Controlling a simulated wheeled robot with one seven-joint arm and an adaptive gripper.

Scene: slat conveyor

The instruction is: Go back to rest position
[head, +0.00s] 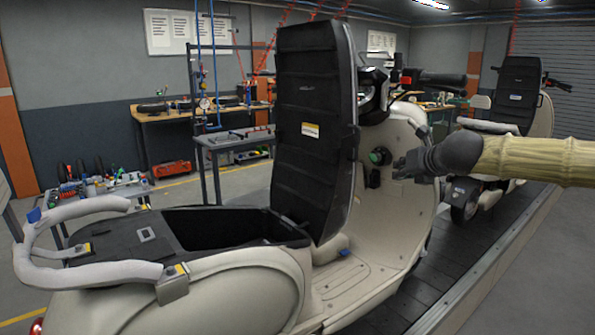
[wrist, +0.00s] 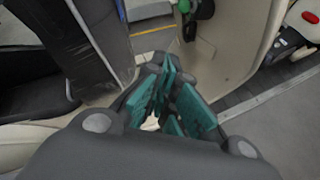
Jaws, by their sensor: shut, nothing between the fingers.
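My gripper (head: 406,166) is at the end of my arm, which reaches in from the right in the head view. It is in front of the cream scooter's front shield (head: 400,215), near a round green-and-black knob (head: 380,156). A gap shows between gripper and knob. In the wrist view my gripper (wrist: 168,105) shows teal finger pads close together with nothing held. The green part also shows in the wrist view (wrist: 204,9). The scooter's black seat (head: 312,110) stands raised, with the open storage bay (head: 225,228) below it.
A second scooter (head: 520,95) stands behind at right on the dark slat conveyor (head: 440,275), which has a metal edge rail (head: 480,275). Workbenches (head: 235,140) with tools stand at the back. The grey floor at right is clear.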

